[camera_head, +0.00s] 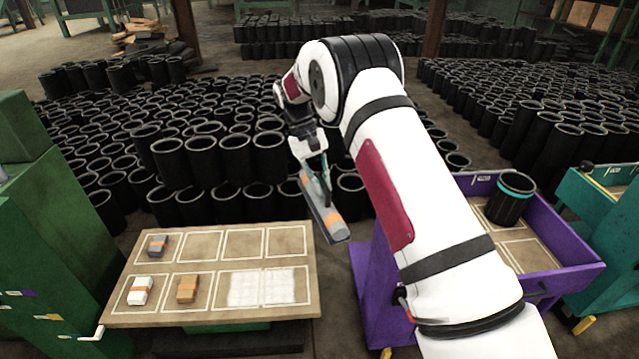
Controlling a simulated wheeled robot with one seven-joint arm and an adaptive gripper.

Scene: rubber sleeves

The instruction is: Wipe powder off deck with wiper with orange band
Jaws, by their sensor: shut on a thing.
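My gripper (317,178) is shut on a long grey wiper with an orange band (333,222). It holds the wiper tilted, in the air beyond the deck's right edge as seen here. The deck (215,265) is a tan board with white outlined squares in two rows. A whitish patch of powder (262,287) covers the two right squares of the front row. The wiper is apart from the powder, up and to the right of it in the picture. The fingertips are small and partly hidden.
On the deck lie a grey block with an orange band (157,245), a white block with an orange band (140,291) and an orange-brown block (187,289). Black sleeves (215,160) crowd behind.

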